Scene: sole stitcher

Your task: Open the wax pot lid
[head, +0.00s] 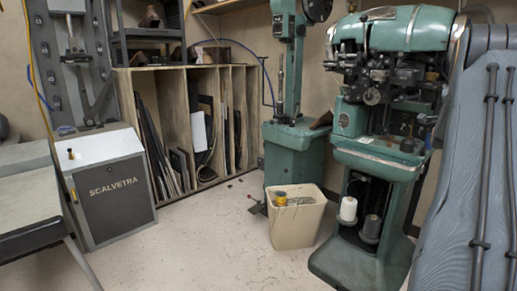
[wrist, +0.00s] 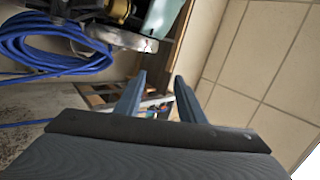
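The green sole stitcher (head: 408,32) stands at the right in the head view, with dark mechanisms under its green top housing. A small dark round part (head: 407,145) sits on its lower green ledge; I cannot tell whether it is the wax pot or its lid. No lid shows clearly in either view. My gripper (wrist: 157,92) shows in the wrist view with its two blue-grey fingers apart and nothing between them. It is in free space, away from any touched object. It is not visible in the head view.
A cream bin (head: 297,226) stands before the green column machine (head: 293,150). A wooden rack (head: 172,98) lines the wall; the Scalvetra cabinet (head: 108,200) is at left. Floor in front is clear. The wrist view shows coiled blue hose (wrist: 45,45) and ceiling panels (wrist: 260,50).

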